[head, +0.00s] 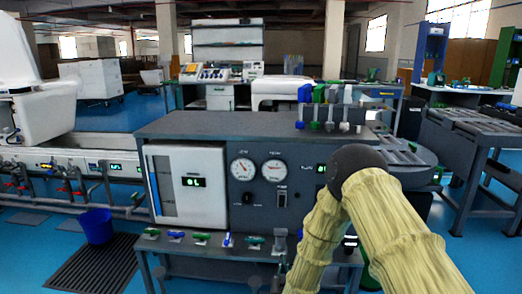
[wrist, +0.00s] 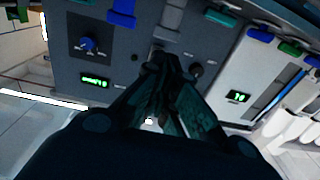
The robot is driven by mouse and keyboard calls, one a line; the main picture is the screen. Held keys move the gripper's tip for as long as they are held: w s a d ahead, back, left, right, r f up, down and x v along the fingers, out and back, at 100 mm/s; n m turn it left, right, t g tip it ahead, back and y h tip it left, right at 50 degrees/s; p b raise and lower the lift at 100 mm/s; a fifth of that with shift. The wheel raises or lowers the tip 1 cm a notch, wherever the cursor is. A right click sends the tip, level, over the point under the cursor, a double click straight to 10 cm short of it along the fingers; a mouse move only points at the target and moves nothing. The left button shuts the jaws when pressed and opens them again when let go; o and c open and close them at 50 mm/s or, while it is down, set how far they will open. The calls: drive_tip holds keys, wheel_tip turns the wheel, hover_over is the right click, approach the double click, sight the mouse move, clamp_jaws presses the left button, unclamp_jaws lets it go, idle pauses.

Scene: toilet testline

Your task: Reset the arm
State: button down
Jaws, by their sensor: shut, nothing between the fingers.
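My gripper (wrist: 168,60) shows in the wrist view with its dark fingers converging at the tips, shut and empty. Its tips lie in front of the grey control panel (wrist: 125,55), which appears turned in this view; I cannot tell whether they touch it. In the head view my arm, in a pale yellow sleeve with a dark elbow joint, bends down in front of the right part of the test bench (head: 230,128). The gripper itself is not clear there.
The bench front has two round gauges (head: 257,170), a white panel with a green display (head: 193,182) and a lower shelf with coloured valves (head: 200,236). A blue bucket (head: 96,226) stands on the floor at left. Grey tables (head: 480,125) stand at right. Blue floor is open behind.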

drive_tip(key=s+d+f+g+y, duration=0.1)
drive_tip(key=s+d+f+g, duration=0.35)
drive_tip(key=s+f, duration=0.55)
drive_tip(key=s+d+f+g+y, duration=0.1)
drive_tip(key=s+d+f+g, duration=0.35)
drive_tip(key=s+f, duration=0.6)
drive_tip(key=s+d+f+g, duration=0.1)
drive_tip(key=s+d+g, duration=0.15)
drive_tip(key=s, duration=0.75)
drive_tip(key=s+d+g, duration=0.2)
drive_tip(key=s+g, duration=0.1)
drive_tip(key=s, duration=0.7)
drive_tip(key=s+d+f+g, duration=0.1)
drive_tip(key=s+d+g, duration=0.15)
drive_tip(key=s, duration=0.65)
wheel_tip(320, 180, up, 27)
drive_tip(key=s+g+p, duration=0.1)
drive_tip(key=p, duration=2.6)
drive_tip(key=shift+s+a+r+h, duration=0.15)
drive_tip(key=shift+s+a+h, duration=0.05)
drive_tip(key=shift+a+h, duration=0.2)
